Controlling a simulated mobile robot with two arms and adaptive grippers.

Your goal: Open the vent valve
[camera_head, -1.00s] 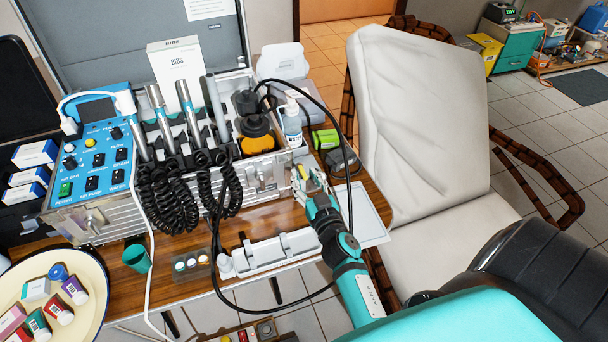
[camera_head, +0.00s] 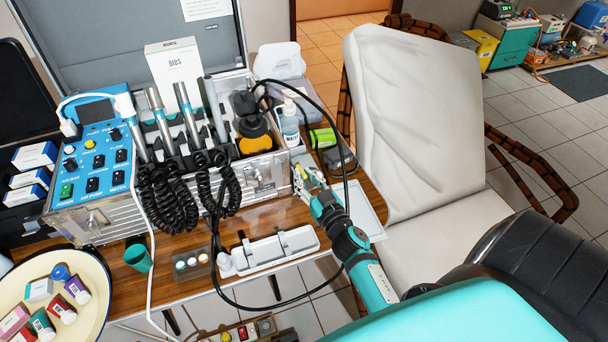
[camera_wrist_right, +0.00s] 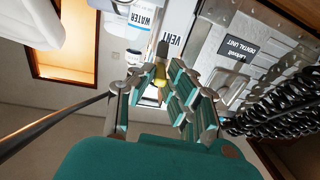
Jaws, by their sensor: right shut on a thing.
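The vent valve shows in the right wrist view as a small yellow body (camera_wrist_right: 160,75) with a dark grey part above it, beside a white label reading VENT (camera_wrist_right: 171,38). My right gripper (camera_wrist_right: 160,90) has its teal fingers closed around the yellow part. In the head view my right gripper (camera_head: 306,181) is at the right end of the metal dental unit (camera_head: 265,178), and its fingers mostly hide the valve. I cannot tell the valve's exact turn. My left gripper is not in view.
A water bottle (camera_head: 290,127) stands just behind the gripper, near a green box (camera_head: 322,138). A black hose (camera_head: 345,190) loops close to my right arm. A white holder (camera_head: 275,248) lies on the table in front.

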